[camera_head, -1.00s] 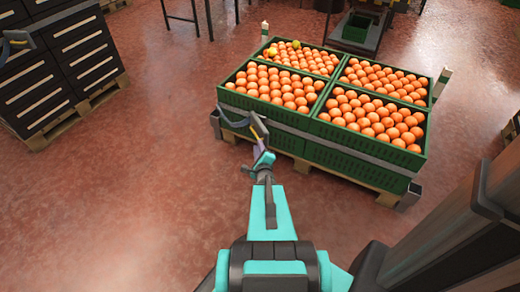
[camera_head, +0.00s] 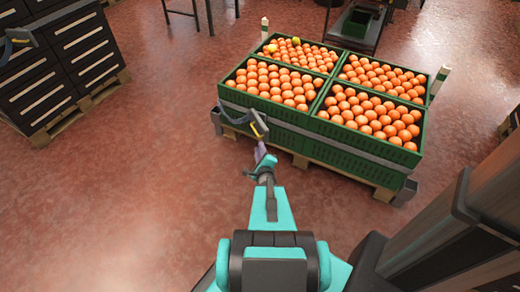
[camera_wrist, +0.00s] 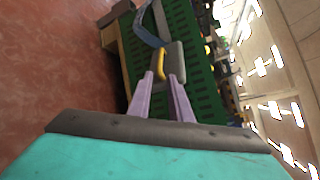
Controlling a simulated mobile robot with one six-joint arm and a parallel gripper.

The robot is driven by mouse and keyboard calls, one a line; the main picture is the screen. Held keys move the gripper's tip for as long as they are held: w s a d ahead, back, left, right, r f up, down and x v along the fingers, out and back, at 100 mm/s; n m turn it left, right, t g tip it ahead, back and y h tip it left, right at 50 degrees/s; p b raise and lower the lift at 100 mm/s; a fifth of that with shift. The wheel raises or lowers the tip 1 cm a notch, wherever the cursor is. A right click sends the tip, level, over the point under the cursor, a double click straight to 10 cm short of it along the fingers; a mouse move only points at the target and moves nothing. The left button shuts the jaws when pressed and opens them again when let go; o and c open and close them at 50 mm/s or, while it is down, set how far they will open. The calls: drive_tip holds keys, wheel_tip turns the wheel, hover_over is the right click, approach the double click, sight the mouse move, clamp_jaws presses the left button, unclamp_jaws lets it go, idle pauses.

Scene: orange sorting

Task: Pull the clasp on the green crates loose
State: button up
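The green crates (camera_head: 284,134) stand grouped on a wooden pallet, full of oranges. A dark strap (camera_head: 234,119) runs round the front left corner to the clasp, a grey lever with a yellow edge (camera_head: 259,124). The clasp sticks out from the crate side toward me. In the wrist view the clasp (camera_wrist: 175,62) lies directly ahead of my gripper (camera_wrist: 162,77). The two purple fingers are apart, with a gap between them, and their tips are at the clasp's near end. I cannot tell whether they touch it. In the head view my gripper (camera_head: 261,150) is just below the clasp.
Black drawer cabinets (camera_head: 60,65) stand on a pallet at the left. Posts with pale tops (camera_head: 440,80) rise at the crates' far corners. A dark trolley (camera_head: 358,28) is behind the crates. The red floor left of the crates is clear.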

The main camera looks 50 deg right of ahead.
drive_tip(key=c, duration=0.3)
drive_tip(key=shift+w+a, duration=0.2)
clamp_jaws()
drive_tip(key=w+a+n+t+y, duration=0.2)
drive_tip(key=w+a+n+y, duration=0.3)
drive_tip(key=a, duration=0.4)
drive_tip(key=w+a+n+t+y, duration=0.2)
drive_tip(key=w+a+n+y, duration=0.25)
drive_tip(key=w+a, duration=0.45)
drive_tip(key=a+f+n+g+y, duration=0.2)
drive_tip(key=a+f+n+y, duration=0.15)
drive_tip(key=a, duration=0.65)
drive_tip(key=a+f+n+g+y, duration=0.15)
drive_tip(key=a+n+y, duration=0.3)
drive_tip(key=a, duration=0.55)
drive_tip(key=s+a+f+n+g+y, duration=0.1)
drive_tip(key=s+a+f+n+g, duration=0.35)
drive_tip(key=s+a, duration=0.25)
drive_tip(key=s+a+f+n+g, duration=0.4)
drive_tip(key=s+a+n+g, duration=0.15)
drive_tip(key=a, duration=0.25)
drive_tip(key=s+d+f+n+g+h, duration=0.1)
drive_tip(key=s+d+n+g+h, duration=0.1)
drive_tip(key=s, duration=0.4)
drive_tip(key=s+d+f+n+g+h, duration=0.2)
drive_tip(key=s+d+n+g+h, duration=0.1)
drive_tip(key=s+n+g+h, duration=0.1)
drive_tip(key=shift+s+d+f+h, duration=0.15)
drive_tip(key=shift+s+d+h, duration=0.2)
drive_tip(key=shift+s+h, duration=0.55)
